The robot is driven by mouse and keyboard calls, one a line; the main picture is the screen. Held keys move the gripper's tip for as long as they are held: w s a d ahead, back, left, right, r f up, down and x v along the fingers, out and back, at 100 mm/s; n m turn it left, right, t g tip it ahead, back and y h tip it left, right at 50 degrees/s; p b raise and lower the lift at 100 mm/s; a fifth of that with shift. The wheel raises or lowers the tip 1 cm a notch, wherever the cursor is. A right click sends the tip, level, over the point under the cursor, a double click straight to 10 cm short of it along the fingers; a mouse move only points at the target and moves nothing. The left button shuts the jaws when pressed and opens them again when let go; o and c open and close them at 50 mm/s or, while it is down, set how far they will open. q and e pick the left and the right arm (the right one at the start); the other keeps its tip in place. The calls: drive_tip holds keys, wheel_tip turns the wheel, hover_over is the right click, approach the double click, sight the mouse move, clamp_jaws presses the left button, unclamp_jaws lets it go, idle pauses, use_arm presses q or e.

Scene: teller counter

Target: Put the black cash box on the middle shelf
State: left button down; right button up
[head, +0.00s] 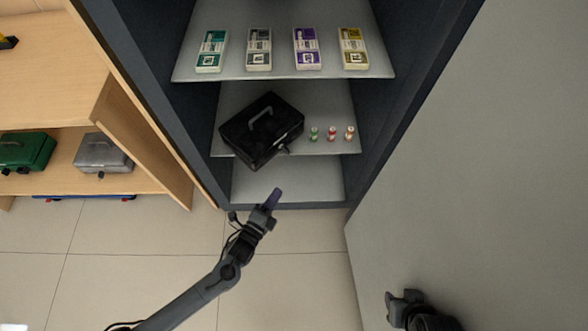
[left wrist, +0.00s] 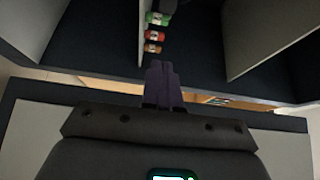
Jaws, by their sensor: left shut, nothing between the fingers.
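The black cash box (head: 258,143) with a grey handle on its lid rests on the middle shelf (head: 330,147) of the open cabinet. It is turned at an angle, and its near corner shows past the shelf's front edge. My left gripper (head: 276,195) is shut and empty, in front of the lower shelf, below and apart from the box. Its closed purple fingers also show in the left wrist view (left wrist: 162,82); the box cannot be made out there. My right gripper (head: 397,300) is at the lower right; its fingers are unclear.
Several small coin rolls (head: 332,133) stand right of the box, and show in the left wrist view (left wrist: 155,33). Banknote bundles (head: 307,48) fill the shelf above. The lower shelf (head: 290,183) looks bare. A wooden unit at left holds a green box (head: 28,150) and a grey box (head: 104,152).

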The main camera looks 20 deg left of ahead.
use_arm(q)
drive_tip(key=a+b+x, duration=0.2)
drive_tip(key=b+x, duration=0.5)
drive_tip(key=x, duration=0.5)
drive_tip(key=shift+w+a, duration=0.45)
drive_tip(key=shift+w, duration=0.15)
use_arm(e)
wheel_tip(320, 180, down, 8)
drive_tip(key=a, duration=0.1)
drive_tip(key=shift+s+a+f, duration=0.15)
drive_tip(key=shift+s+a, duration=0.05)
drive_tip(key=shift+s, duration=0.15)
